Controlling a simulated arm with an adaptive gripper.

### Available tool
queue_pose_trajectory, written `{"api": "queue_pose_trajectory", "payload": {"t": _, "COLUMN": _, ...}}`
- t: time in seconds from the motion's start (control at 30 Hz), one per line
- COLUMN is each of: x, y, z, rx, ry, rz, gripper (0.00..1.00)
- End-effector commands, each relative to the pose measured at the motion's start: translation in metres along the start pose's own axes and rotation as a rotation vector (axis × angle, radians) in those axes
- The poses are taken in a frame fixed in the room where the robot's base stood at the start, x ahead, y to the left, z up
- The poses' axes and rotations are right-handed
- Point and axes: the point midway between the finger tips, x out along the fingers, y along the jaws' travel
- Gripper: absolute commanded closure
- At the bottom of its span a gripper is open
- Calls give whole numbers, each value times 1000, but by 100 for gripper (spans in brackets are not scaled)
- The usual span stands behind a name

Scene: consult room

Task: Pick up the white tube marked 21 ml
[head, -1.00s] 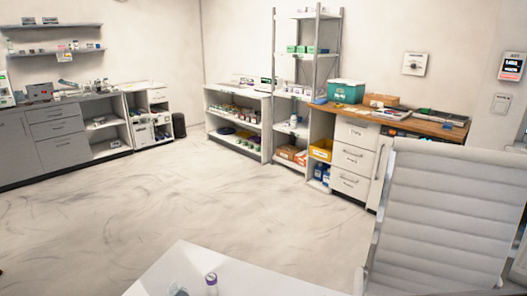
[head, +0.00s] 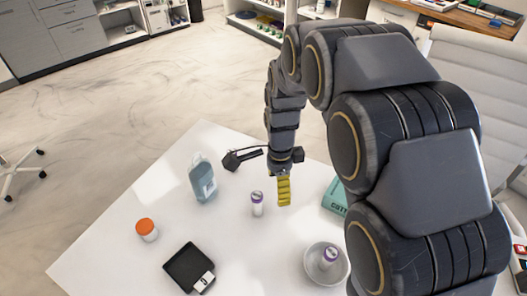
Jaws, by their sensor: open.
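A small white tube with a purple cap (head: 257,204) stands upright near the middle of the white table. A second purple-capped container (head: 328,259) is in a round bowl (head: 313,273) at the table's lower right. Markings on both are too small to read, so I cannot tell which says 21 ml. My gripper (head: 284,190) points down just right of the standing tube in the picture, apart from it. One yellow ribbed finger shows clearly; the other is hidden. It is open, with nothing seen in it.
A clear bluish bottle (head: 202,181) stands behind left of the tube. An orange-capped jar (head: 147,230) is at the left. A black tray (head: 178,261) with a small white item (head: 203,282) is in front. A teal box (head: 334,197) lies right, partly behind my arm.

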Motion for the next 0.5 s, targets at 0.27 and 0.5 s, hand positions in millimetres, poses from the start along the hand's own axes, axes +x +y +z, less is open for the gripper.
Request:
{"api": "queue_pose_trajectory", "payload": {"t": 0.27, "x": 62, "y": -53, "z": 34, "rx": 325, "ry": -7, "rz": -30, "gripper": 38}}
{"api": "queue_pose_trajectory", "payload": {"t": 0.5, "x": 83, "y": -60, "z": 40, "rx": 383, "ry": -11, "rz": -36, "gripper": 38}}
